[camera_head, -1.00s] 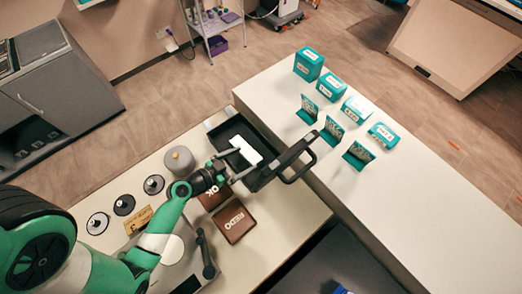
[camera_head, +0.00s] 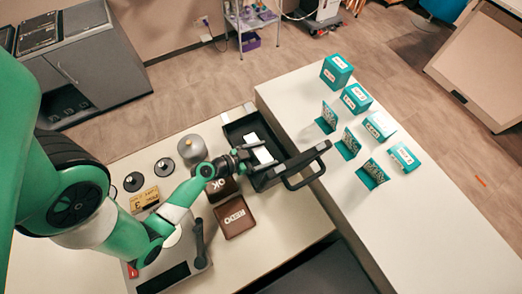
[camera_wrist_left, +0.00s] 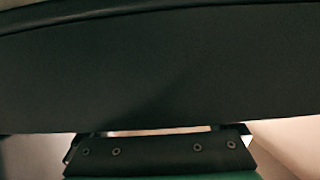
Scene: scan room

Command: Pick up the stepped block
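A pale white block (camera_head: 262,151), probably the stepped block, lies in an open black case (camera_head: 232,133). Its steps cannot be made out, and part of it is hidden by my gripper. The left wrist view is mostly filled by a dark surface (camera_wrist_left: 160,70) close to the camera; neither the block nor the fingertips can be made out there. My right gripper is not in view.
The case's black handle (camera_head: 305,178) sticks out to the right. An OK box (camera_head: 222,187) and a REDO box (camera_head: 235,217) lie in front of it. A grey cylinder (camera_head: 192,148) stands to the left. Several teal boxes (camera_head: 337,70) stand on the right counter, whose front is clear.

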